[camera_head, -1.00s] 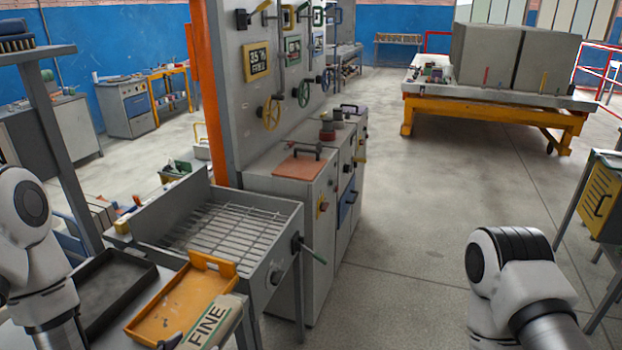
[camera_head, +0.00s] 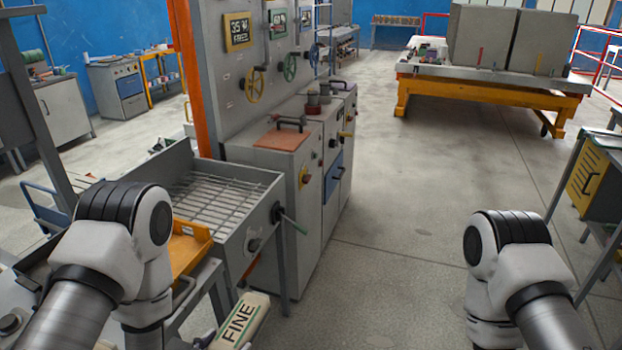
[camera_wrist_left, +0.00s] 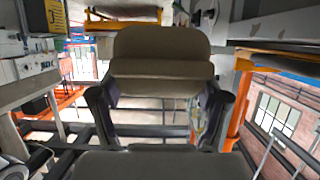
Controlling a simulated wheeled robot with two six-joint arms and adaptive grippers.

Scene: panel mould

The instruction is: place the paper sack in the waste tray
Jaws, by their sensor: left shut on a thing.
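The paper sack (camera_head: 240,322), pale with "FINE" in dark letters, is at the bottom edge of the head view, right of the tray stand and partly cut off. In the left wrist view the brown sack (camera_wrist_left: 160,60) fills the middle. My left gripper (camera_wrist_left: 160,100) is shut on it, with a dark finger at each side. In the head view my left arm hides much of the stand. An orange tray (camera_head: 190,243) shows in part behind the arm. Which tray is the waste tray, I cannot tell. My right gripper is out of view; only the right arm shows.
A grey bin with a wire grate (camera_head: 217,195) and a green-handled lever (camera_head: 290,222) stands behind the orange tray. Grey cabinets (camera_head: 285,180) with valve wheels stand beyond. Open floor (camera_head: 400,240) lies to the right. An orange-framed table (camera_head: 490,95) is far back.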

